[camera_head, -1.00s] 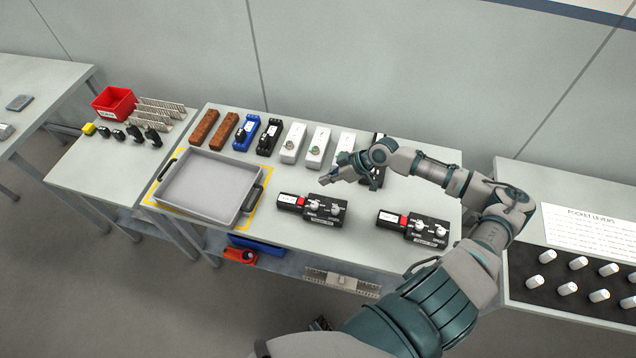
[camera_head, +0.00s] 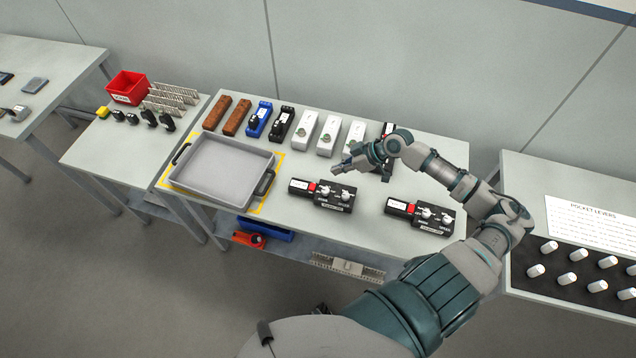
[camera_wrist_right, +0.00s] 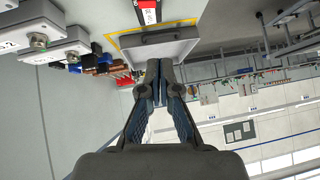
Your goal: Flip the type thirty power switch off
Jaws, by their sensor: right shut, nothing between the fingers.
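Two black control boxes lie on the middle table, a left one (camera_head: 322,195) and a right one (camera_head: 420,215). Each has a white label, a red switch part and two pale knobs. The lettering is too small to tell which is type thirty. My right gripper (camera_head: 342,165) is shut and empty, above the table just behind the left box, apart from it. In the right wrist view its fingers (camera_wrist_right: 160,85) are pressed together, with a red and black labelled part (camera_wrist_right: 148,12) at the top edge. My left gripper is not in view.
A grey tray (camera_head: 178,178) in a yellow outline stands left of the boxes. White units (camera_head: 304,132), blue, black and brown blocks line the back edge. A lever panel (camera_head: 553,287) is on the right table. A red bin (camera_head: 127,88) stands far left.

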